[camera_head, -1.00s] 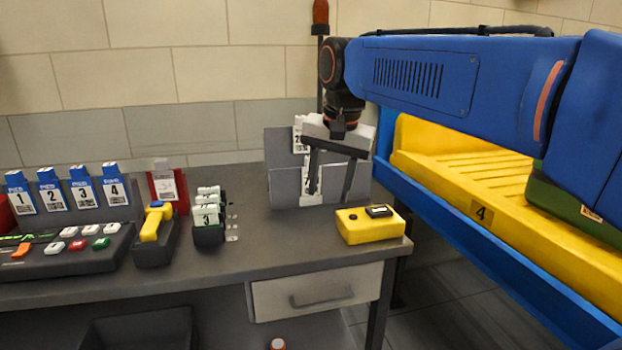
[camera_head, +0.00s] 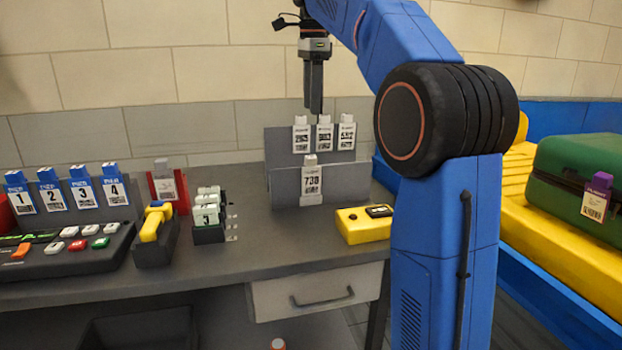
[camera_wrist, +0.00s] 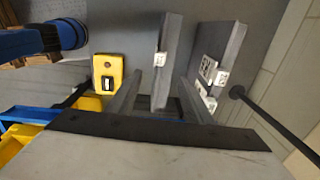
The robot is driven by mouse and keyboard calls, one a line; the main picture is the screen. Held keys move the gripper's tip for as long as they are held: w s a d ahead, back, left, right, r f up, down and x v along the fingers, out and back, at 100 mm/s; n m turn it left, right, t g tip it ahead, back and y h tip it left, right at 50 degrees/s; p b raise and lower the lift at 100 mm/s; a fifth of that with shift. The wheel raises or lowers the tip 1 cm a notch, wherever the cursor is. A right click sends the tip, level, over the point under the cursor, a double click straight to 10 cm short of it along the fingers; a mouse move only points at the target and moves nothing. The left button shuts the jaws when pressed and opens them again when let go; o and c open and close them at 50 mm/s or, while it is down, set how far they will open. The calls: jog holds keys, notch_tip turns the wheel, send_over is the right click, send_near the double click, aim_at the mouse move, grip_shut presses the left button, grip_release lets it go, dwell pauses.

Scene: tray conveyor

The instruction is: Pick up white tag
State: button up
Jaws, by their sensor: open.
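Several white tags stand in a grey stepped holder on the desk. In the head view one white tag marked 730 (camera_head: 311,180) is in the front row. Three more white tags, including the middle one (camera_head: 324,136), are in the back row. In the wrist view the front tag (camera_wrist: 160,59) and a back tag (camera_wrist: 207,70) show on the holder (camera_wrist: 229,45). My gripper (camera_head: 314,108) is above the back row, pointing down. In the wrist view its two fingers (camera_wrist: 155,92) are apart with nothing gripped between them.
A yellow box (camera_head: 362,226) with a dark display sits right of the holder. Blue numbered tags (camera_head: 84,187), a red holder (camera_head: 166,186) and a small tag rack (camera_head: 208,212) stand to the left. A yellow conveyor (camera_head: 519,176) carries a green case (camera_head: 579,170) at right.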

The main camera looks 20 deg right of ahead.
aim_at(311, 156)
jog(key=f, duration=0.5)
jog(key=w+f, duration=0.1)
jog(key=f, duration=1.1)
jog(key=shift+w+d+f, duration=0.1)
jog(key=shift+w+f, duration=0.05)
jog(key=shift+c, duration=0.7)
jog(key=c, duration=1)
